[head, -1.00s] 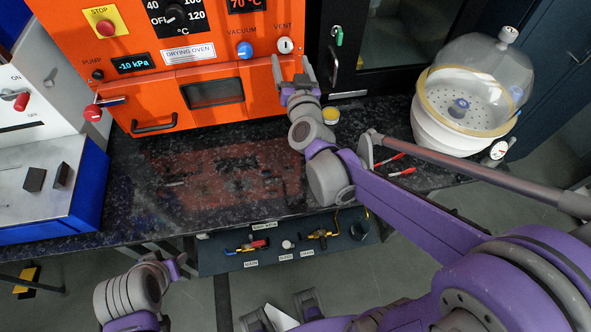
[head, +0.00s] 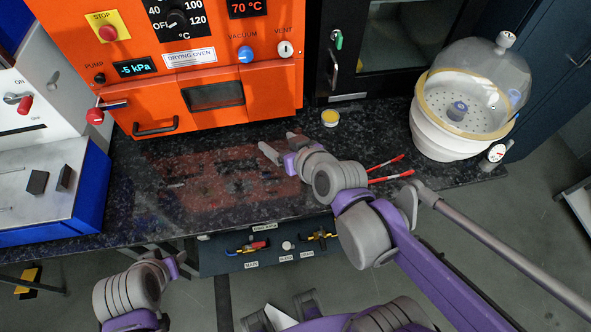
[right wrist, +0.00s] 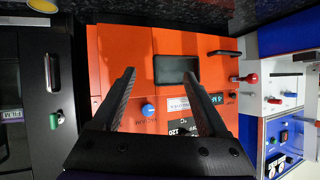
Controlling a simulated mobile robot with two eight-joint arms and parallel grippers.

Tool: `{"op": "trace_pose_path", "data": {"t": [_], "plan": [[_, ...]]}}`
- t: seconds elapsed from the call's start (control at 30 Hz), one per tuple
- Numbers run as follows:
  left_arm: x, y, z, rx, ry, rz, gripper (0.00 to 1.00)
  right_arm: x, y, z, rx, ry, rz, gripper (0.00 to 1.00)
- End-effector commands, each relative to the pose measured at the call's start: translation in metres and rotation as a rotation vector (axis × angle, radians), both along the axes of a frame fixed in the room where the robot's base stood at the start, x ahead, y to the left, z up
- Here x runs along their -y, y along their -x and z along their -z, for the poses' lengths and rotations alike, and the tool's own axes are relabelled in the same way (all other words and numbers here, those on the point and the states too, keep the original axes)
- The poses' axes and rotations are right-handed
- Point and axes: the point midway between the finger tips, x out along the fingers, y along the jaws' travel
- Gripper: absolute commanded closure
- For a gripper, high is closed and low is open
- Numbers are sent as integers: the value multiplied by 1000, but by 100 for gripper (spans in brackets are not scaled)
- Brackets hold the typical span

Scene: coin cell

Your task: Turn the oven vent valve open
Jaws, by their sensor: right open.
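The orange drying oven (head: 270,100) stands at the back of the bench. Its white vent knob (head: 285,48) is under the VENT label, right of the blue vacuum knob (head: 245,54); its exact angle is too small to tell. The pressure display (head: 136,68) reads -5 kPa. My right gripper (head: 281,146) is open and empty over the bench, in front of and below the knob, apart from it. In the right wrist view the open jaws (right wrist: 160,95) face the oven; the vent knob seems hidden behind a finger.
A yellow-topped small container (head: 330,118), red-handled tools (head: 385,168) and a domed white desiccator (head: 465,110) are on the right. A dark cabinet (head: 345,95) adjoins the oven. The bench's left middle is clear.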

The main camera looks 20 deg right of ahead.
Motion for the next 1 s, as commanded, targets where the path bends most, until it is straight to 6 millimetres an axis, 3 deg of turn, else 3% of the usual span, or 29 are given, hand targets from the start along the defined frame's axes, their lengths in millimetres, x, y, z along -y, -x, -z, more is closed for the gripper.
{"op": "trace_pose_path", "data": {"t": [0.2,0.4,0.87,1.0], "plan": [[0,-2,-5,3,0,0,50,3,34,23,-152,37,-15,24],[0,-2,-7,4,0,0,50,9,56,37,-246,62,-9,24],[0,-2,-8,4,0,0,50,11,64,42,-283,73,-4,24],[0,-2,-8,4,0,0,50,19,87,56,-369,101,14,24]]}}
